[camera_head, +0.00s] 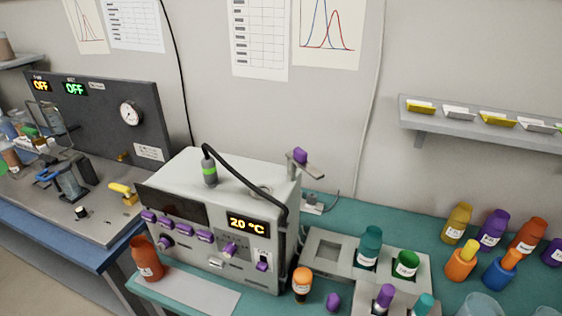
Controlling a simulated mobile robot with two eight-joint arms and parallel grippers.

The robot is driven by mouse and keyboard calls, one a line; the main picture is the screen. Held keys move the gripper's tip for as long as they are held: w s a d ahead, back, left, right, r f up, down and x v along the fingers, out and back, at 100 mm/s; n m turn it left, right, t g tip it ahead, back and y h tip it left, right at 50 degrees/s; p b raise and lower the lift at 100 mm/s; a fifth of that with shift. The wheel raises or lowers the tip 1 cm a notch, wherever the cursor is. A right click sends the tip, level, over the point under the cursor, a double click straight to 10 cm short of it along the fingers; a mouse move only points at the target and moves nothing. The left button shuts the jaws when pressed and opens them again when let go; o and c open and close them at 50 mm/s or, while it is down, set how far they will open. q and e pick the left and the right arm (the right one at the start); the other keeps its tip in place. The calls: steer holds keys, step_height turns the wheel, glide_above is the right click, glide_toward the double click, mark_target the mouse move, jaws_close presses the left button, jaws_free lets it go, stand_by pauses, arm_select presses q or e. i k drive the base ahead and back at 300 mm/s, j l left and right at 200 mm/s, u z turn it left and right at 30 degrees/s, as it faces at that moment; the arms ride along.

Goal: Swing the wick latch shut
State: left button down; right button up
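A grey instrument box (205,215) with a 20 °C display (247,223) stands on the teal bench. A flat grey lever plate with a purple knob (300,156) sticks out past the box's back right top corner, apart from the top face. It looks like the wick latch in a swung-out position, but no label on it can be read. Purple knobs and switches (202,236) line the box's front. A black cable runs over the top from a grey-green plug (209,170). Neither of my grippers shows in the view.
A grey rack (327,246) with teal and green capped bottles stands right of the box. Several coloured bottles (458,222) stand farther right. An orange-brown bottle (146,258) stands front left. A dark gauge panel (103,120) is at left. A wall shelf (480,124) is at upper right.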

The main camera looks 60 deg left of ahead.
mark_target(299, 156)
steer(key=u, duration=1.8)
